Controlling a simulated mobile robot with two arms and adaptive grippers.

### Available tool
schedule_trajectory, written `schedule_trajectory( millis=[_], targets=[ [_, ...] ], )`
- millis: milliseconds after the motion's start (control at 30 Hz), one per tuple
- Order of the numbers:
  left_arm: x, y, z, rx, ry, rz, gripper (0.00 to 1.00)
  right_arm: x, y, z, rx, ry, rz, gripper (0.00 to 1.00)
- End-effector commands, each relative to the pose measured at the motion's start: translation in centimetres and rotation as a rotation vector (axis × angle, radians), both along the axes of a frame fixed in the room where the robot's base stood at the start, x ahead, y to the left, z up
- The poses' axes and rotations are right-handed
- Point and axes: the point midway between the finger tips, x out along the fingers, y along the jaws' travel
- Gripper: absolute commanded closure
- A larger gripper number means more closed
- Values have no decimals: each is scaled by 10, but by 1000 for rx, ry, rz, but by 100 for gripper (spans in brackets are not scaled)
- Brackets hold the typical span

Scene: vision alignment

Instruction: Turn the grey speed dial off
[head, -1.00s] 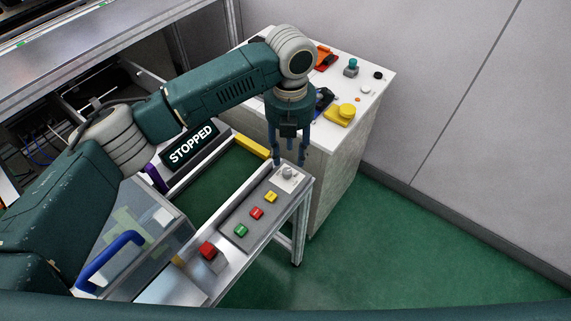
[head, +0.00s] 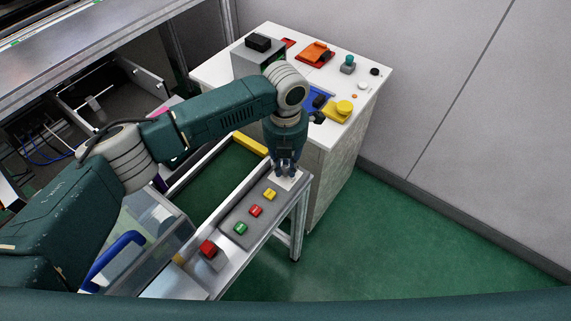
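My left gripper (head: 285,172) points down over the white plate (head: 291,183) at the far end of the grey control panel. Its fingers are drawn in close together at the place of the grey speed dial and appear closed around it. The dial itself is hidden behind the fingers, so its setting cannot be read. My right gripper is not in the head view.
Yellow (head: 270,194), red (head: 256,210) and green (head: 240,228) buttons line the panel, with a red button on a box (head: 208,248) nearer. A white-topped cabinet (head: 376,90) with several devices stands behind. Green floor (head: 400,240) is clear on the right.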

Motion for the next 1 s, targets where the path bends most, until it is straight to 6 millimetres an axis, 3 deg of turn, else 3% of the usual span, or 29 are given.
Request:
schedule_trajectory(
  millis=[467,1000],
  targets=[
    [0,-1,3,-2,1,88,100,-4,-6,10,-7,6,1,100],
    [0,-1,5,-2,2,556,100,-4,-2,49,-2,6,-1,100]
  ],
)
